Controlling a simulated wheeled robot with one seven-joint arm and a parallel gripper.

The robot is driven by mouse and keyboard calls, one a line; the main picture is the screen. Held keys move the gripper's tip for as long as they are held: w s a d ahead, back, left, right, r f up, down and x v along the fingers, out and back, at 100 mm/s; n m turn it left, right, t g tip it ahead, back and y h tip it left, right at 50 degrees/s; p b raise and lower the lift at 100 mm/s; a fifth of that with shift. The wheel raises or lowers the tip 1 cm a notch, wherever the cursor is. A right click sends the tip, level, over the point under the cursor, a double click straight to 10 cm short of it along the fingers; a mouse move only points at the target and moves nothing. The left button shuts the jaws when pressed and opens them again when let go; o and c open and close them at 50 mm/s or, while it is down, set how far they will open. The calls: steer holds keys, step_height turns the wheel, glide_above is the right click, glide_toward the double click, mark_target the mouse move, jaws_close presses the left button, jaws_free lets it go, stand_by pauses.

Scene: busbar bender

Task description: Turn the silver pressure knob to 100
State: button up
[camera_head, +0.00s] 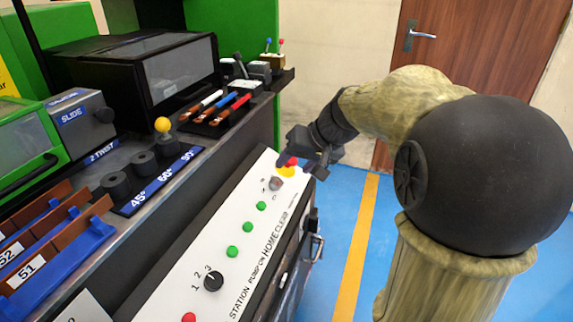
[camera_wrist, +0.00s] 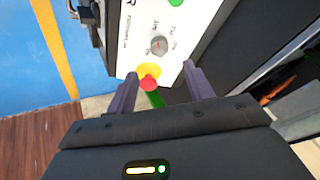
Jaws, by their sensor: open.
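The silver pressure knob (camera_head: 275,183) sits near the far end of the white control panel, just before the red and yellow emergency button (camera_head: 288,169). In the wrist view the knob (camera_wrist: 158,46) is a round silver dial with small printed marks around it, too blurred to read. My gripper (camera_head: 300,155) is above the far end of the panel, close to the emergency button. In the wrist view my gripper (camera_wrist: 158,84) has its two fingers spread apart, with the red button (camera_wrist: 149,82) showing between them and the knob beyond the fingertips. Nothing is held.
The white panel (camera_head: 180,297) also carries several green buttons (camera_head: 247,237) and a black station selector (camera_head: 213,280). A bench with tools (camera_head: 222,108) and black cylinders (camera_head: 115,185) lies to the left. Blue floor (camera_head: 335,215) is clear to the right.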

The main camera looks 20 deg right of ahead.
steer(key=p+v, duration=0.2)
steer(key=v, duration=0.6)
steer(key=shift+f, duration=0.1)
steer(key=shift+a+f+p, duration=0.1)
steer(key=shift+p, duration=0.2)
steer(key=s+a+f+n+g+h+p, duration=0.1)
steer(key=s+a+f+g+h+p, duration=0.2)
steer(key=s+f, duration=0.35)
steer(key=s+a+f+n+h+p, duration=0.1)
steer(key=s+a+f+p, duration=0.25)
steer(key=s+f, duration=0.3)
step_height(320, 180, up, 37)
steer(key=d+p, duration=0.1)
steer(key=p, duration=3.7)
steer(key=shift+w, duration=0.3)
